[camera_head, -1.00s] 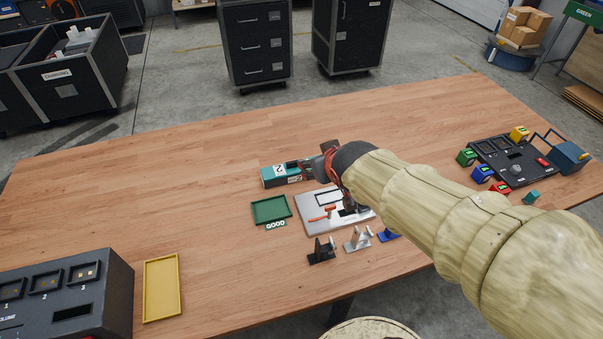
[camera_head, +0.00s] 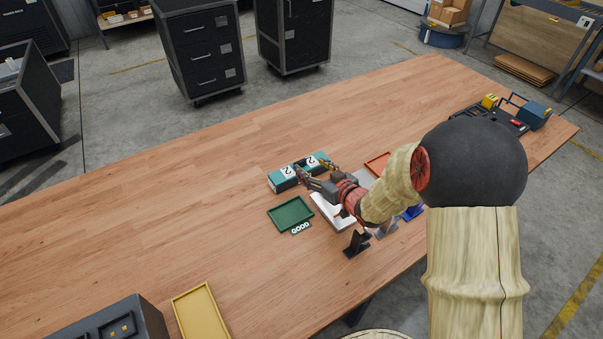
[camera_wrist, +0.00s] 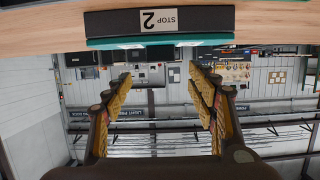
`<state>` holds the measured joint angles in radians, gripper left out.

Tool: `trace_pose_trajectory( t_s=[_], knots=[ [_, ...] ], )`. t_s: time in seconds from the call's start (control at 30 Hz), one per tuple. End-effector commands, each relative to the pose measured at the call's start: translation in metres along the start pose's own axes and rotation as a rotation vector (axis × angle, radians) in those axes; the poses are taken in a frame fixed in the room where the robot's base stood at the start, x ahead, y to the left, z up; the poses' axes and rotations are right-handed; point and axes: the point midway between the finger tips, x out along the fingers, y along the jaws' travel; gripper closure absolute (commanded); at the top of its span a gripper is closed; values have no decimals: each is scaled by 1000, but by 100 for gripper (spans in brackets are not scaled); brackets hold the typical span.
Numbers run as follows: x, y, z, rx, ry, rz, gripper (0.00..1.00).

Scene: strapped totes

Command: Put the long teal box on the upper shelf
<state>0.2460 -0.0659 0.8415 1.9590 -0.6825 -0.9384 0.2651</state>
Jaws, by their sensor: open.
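The long teal box (camera_head: 285,177) lies on the wooden table, with a "2" label near each end. In the wrist view the box (camera_wrist: 160,42) spans the top of the picture, with a dark face and a label reading "STOP 2". My gripper (camera_head: 313,172) is open and points at the box's near long side. Its fingers (camera_wrist: 160,82) show apart in the wrist view, with nothing between them. In the head view the fingertips overlap the box, so contact is hard to tell. I cannot make out a clear upper shelf in these frames.
A silver plate (camera_head: 325,214), an orange tray (camera_head: 376,160) and a black stand (camera_head: 356,245) are close by. A yellow tray (camera_head: 199,314) is nearer.

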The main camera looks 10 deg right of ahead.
Motion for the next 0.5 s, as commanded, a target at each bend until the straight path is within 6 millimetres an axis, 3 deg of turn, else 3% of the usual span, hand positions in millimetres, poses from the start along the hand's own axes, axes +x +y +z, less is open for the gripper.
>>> trace_pose_trajectory(
  t_s=[0.3,0.5],
  knots=[
    [41,-2,11,-1,0,0,42],
    [56,-2,8,-1,0,0,42]
  ],
)
